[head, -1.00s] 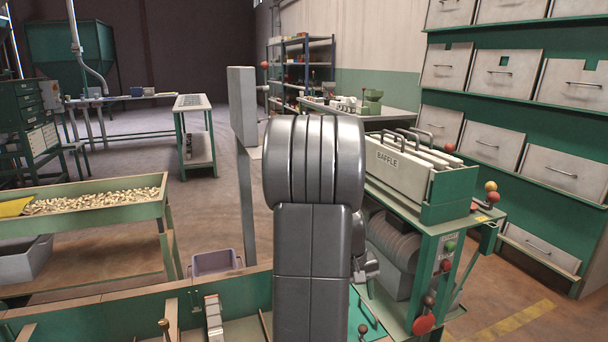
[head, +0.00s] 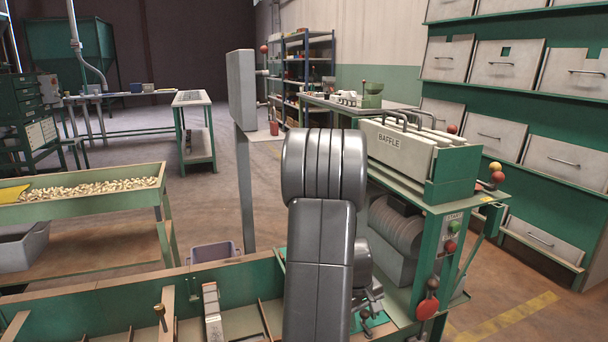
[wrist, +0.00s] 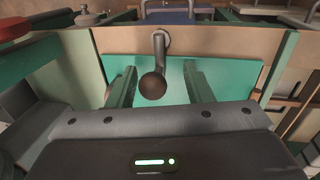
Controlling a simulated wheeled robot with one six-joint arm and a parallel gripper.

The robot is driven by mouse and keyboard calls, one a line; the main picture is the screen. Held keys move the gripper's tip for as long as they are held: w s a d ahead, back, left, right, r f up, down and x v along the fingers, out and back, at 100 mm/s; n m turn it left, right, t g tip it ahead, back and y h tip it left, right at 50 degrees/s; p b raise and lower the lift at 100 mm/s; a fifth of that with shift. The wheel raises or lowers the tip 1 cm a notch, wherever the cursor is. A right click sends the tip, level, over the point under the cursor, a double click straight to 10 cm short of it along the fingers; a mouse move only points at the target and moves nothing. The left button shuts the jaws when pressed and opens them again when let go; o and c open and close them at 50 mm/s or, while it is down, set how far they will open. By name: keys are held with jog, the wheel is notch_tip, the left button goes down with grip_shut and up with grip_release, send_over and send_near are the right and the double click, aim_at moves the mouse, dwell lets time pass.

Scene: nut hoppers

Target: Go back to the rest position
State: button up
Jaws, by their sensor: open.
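My gripper shows in the wrist view (wrist: 160,82), with two green fingers standing apart. A dark round knob (wrist: 152,86) on a grey lever appears between the fingers, and I cannot tell how near it is. A teal panel (wrist: 225,75) lies behind them. In the head view my grey arm fills the middle and reaches down over the green bench, largely hiding the gripper.
The machine marked BAFFLE (head: 430,165) stands close to the right of my arm, with a red paddle (head: 427,306) at its front. A green bench (head: 110,300) runs along the front. A nut tray (head: 80,210) stands at left. Open floor lies behind.

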jog(key=shift+s+a+n, duration=0.15)
jog(key=shift+n, duration=0.55)
jog(key=shift+s+a+n, duration=0.1)
jog(key=shift+a+n, duration=0.05)
jog(key=shift+n, duration=0.55)
